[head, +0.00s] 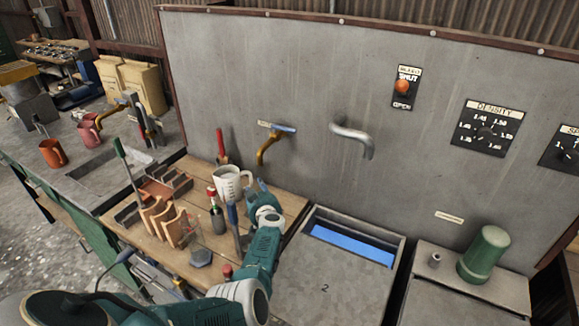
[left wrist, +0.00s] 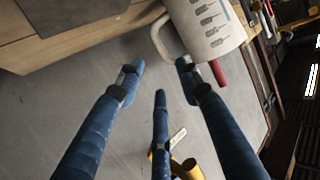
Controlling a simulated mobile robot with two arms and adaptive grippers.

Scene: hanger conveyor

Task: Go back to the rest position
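My left gripper (head: 247,196) is above the wooden worktop in the head view, right beside a white mug (head: 230,183) with dark markings. In the left wrist view its blue fingers (left wrist: 160,74) are spread apart with nothing between their tips. The mug (left wrist: 207,25) shows there at the top, its handle just beyond the fingertips, and one fingertip overlaps its lower edge. I cannot tell whether they touch. What supports the mug is hidden. My right gripper is not in view.
The wooden worktop (head: 178,258) holds orange-brown racks (head: 170,222), a red-capped bottle (head: 216,215) and tools. A yellow tap (head: 268,148) and grey spout (head: 354,138) stick out from the panel. A grey tank (head: 325,290) with blue liquid and a green cylinder (head: 484,254) stand right.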

